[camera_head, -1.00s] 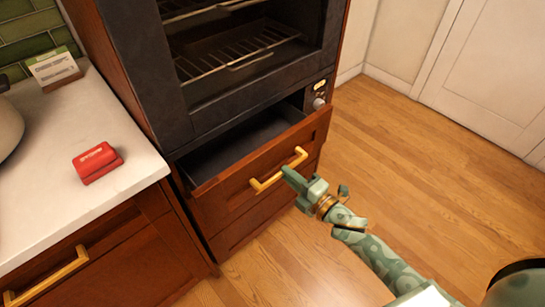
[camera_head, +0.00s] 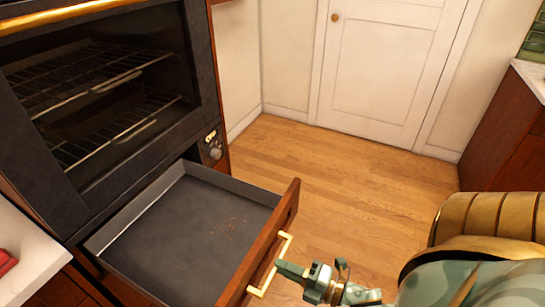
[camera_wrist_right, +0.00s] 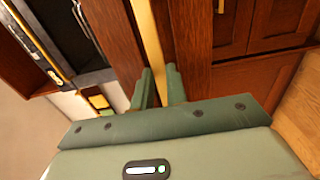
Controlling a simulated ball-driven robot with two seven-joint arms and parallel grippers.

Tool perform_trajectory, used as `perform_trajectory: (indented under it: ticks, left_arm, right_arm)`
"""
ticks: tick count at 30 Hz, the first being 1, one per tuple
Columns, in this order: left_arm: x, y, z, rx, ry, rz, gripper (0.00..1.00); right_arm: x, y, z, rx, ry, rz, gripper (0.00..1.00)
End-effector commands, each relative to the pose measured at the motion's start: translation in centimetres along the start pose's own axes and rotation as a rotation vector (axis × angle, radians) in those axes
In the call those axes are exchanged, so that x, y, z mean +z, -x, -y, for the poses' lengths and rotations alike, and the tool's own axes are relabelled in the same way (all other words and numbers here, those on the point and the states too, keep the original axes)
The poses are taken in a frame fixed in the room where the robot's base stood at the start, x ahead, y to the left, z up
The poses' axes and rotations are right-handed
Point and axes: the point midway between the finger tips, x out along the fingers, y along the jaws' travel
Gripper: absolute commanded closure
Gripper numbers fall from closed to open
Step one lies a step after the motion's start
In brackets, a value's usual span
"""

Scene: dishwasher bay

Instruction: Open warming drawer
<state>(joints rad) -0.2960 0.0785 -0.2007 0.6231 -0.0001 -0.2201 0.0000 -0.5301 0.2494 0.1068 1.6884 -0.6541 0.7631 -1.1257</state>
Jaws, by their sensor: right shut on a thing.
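The warming drawer (camera_head: 200,235) sits below the oven and is pulled well out, its dark grey inside showing. The inside looks empty apart from a few small brownish marks on its floor. Its wooden front has a gold bar handle (camera_head: 285,246). My right gripper (camera_head: 281,267) is shut on this handle, on the outer side of the front. In the right wrist view the gold bar (camera_wrist_right: 149,35) runs up from between the two green fingers (camera_wrist_right: 160,88). My left gripper is not in view.
The oven (camera_head: 110,105) with wire racks stands above the drawer, a control knob (camera_head: 215,153) at its lower right. A white counter (camera_head: 25,250) is at the left edge. Wooden floor (camera_head: 350,185) lies open toward the white door (camera_head: 385,65). A cabinet (camera_head: 510,145) stands at right.

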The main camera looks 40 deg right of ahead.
Motion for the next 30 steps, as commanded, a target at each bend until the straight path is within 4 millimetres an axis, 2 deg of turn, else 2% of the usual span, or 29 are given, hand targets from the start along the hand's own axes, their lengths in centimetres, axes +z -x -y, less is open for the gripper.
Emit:
perform_trajectory:
  ticks: [13,14,15,16,30]
  left_arm:
    - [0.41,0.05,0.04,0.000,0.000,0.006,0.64]
    - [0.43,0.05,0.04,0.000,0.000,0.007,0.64]
    - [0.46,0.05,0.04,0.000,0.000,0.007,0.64]
    - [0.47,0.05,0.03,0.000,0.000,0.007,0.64]
    - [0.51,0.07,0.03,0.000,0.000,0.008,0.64]
  right_arm:
    - [0.00,0.49,0.09,-0.002,0.000,0.001,1.00]
    - [0.00,0.49,0.09,-0.002,0.000,0.001,0.77]
    - [0.00,0.48,0.09,-0.002,0.000,0.001,0.66]
    - [0.00,0.47,0.08,-0.002,0.000,0.001,0.64]
    - [0.00,0.59,0.04,-0.001,-0.001,0.000,0.64]
